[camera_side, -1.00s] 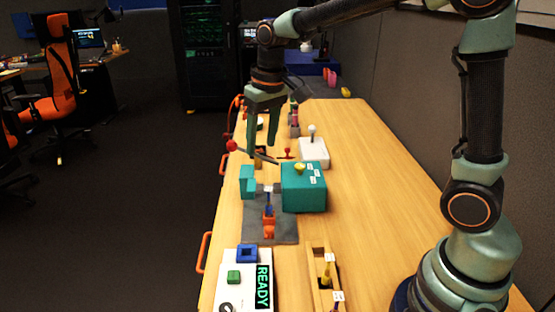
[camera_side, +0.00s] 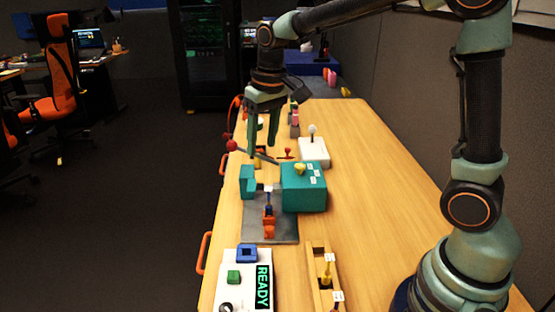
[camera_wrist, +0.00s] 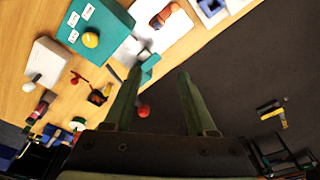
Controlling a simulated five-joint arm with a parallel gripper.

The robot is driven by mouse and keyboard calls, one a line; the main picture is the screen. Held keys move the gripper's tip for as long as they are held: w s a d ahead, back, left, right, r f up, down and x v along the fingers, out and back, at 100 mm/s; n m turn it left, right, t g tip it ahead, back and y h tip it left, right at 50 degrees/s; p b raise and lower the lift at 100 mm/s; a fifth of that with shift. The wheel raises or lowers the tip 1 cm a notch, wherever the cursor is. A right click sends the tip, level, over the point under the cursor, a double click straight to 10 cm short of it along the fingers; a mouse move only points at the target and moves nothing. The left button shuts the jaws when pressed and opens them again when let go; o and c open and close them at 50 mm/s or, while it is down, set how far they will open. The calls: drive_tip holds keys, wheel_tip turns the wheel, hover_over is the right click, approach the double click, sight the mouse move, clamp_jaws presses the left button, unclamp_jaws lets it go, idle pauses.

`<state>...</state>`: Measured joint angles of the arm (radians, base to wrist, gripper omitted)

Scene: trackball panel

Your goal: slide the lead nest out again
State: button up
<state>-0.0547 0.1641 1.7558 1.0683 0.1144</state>
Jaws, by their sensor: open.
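A grey plate (camera_side: 284,232) carries a teal block (camera_side: 303,190) on its right and a smaller teal block (camera_side: 247,182) on its left. A dark lever with a red ball (camera_side: 231,146) reaches out behind the blocks; the ball also shows in the wrist view (camera_wrist: 143,110). My gripper (camera_side: 262,148) is open and empty, above the table behind the blocks, near the lever. In the wrist view my gripper (camera_wrist: 158,75) has nothing between its fingers.
A white panel (camera_side: 236,297) with a READY display stands in front. A wooden tray (camera_side: 316,262) with yellow-topped tagged parts lies to its right. A white box (camera_side: 313,150) with a ball-topped stick stands behind. The right side of the table (camera_side: 375,190) is clear.

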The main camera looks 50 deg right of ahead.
drive_tip(key=g, duration=0.2)
hover_over(270, 216)
drive_tip(key=s+a, duration=0.2)
wheel_tip(270, 216, down, 7)
drive_tip(key=shift+n, duration=0.3)
drive_tip(key=f, duration=1.1)
drive_tip(key=shift+a+f, duration=0.2)
drive_tip(key=shift+f, duration=0.1)
drive_tip(key=s+a, duration=0.3)
drive_tip(key=shift+s+a+f, duration=0.25)
drive_tip(key=shift+s+f, duration=0.05)
drive_tip(key=w+d, duration=0.3)
drive_tip(key=shift+w+d+r, duration=0.35)
drive_tip(key=shift+d+r, duration=0.05)
drive_tip(key=w+d+r+t, duration=0.2)
drive_tip(key=r, duration=1.1)
drive_tip(key=w+d+r+m+t, duration=0.1)
drive_tip(key=w+d+r+t, duration=0.1)
drive_tip(key=r, duration=1.2)
drive_tip(key=shift+w+d, duration=0.15)
drive_tip(key=shift+w, duration=0.65)
drive_tip(key=shift+f, duration=0.1)
